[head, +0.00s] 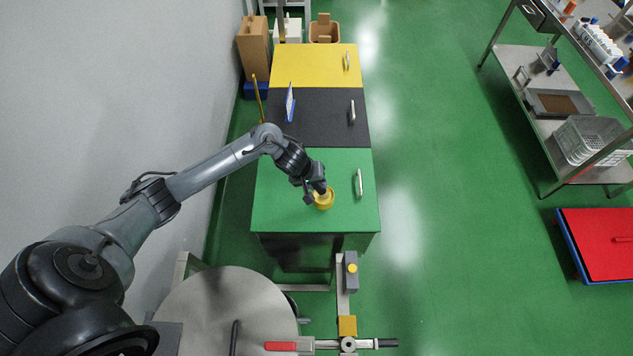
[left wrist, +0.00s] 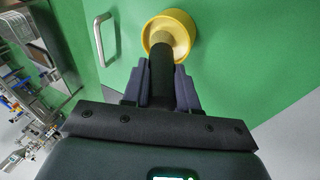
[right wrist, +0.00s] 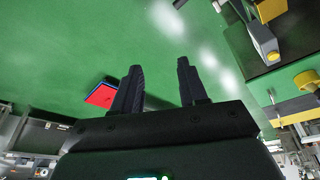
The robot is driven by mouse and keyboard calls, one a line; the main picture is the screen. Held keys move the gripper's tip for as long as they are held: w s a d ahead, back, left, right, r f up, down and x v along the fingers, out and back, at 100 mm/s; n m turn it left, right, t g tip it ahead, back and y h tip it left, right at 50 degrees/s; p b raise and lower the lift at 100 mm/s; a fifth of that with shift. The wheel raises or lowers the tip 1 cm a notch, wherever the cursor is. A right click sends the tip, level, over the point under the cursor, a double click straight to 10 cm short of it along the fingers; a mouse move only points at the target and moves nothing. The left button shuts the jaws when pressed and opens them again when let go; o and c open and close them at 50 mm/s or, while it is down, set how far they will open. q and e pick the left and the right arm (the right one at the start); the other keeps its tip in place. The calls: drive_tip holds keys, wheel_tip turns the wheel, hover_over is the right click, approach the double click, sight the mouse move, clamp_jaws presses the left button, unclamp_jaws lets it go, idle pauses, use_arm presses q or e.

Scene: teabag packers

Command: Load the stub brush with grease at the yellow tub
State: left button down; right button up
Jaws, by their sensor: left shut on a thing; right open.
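The yellow tub (head: 326,204) stands on the green cabinet top (head: 285,205), near its front edge. In the left wrist view the tub (left wrist: 184,22) is round and open towards the camera. My left gripper (head: 316,190) is shut on the stub brush (left wrist: 162,74), which has a dark handle and a pale tan head. The brush head lies within the tub's rim in that view; how deep it reaches, and any grease on it, I cannot tell. My right gripper (right wrist: 158,78) is open and empty, over green floor; it is not in the head view.
The cabinet top has a handle (head: 359,183). Black (head: 325,105) and yellow (head: 300,65) tops lie behind it, with a blue-and-white upright piece (head: 290,103) on the black one. A round metal lid (head: 225,310) is in front.

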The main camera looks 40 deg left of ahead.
idle(0.5)
use_arm(q)
drive_tip(key=shift+f+p, duration=0.2)
drive_tip(key=shift+p, duration=0.15)
idle(0.9)
drive_tip(key=shift+r, duration=0.1)
drive_tip(key=shift+s+r+p, duration=0.1)
drive_tip(key=shift+r+p, duration=0.55)
drive_tip(key=shift+p, duration=0.35)
wheel_tip(320, 180, up, 6)
drive_tip(key=p, duration=0.8)
drive_tip(key=shift+f, duration=0.15)
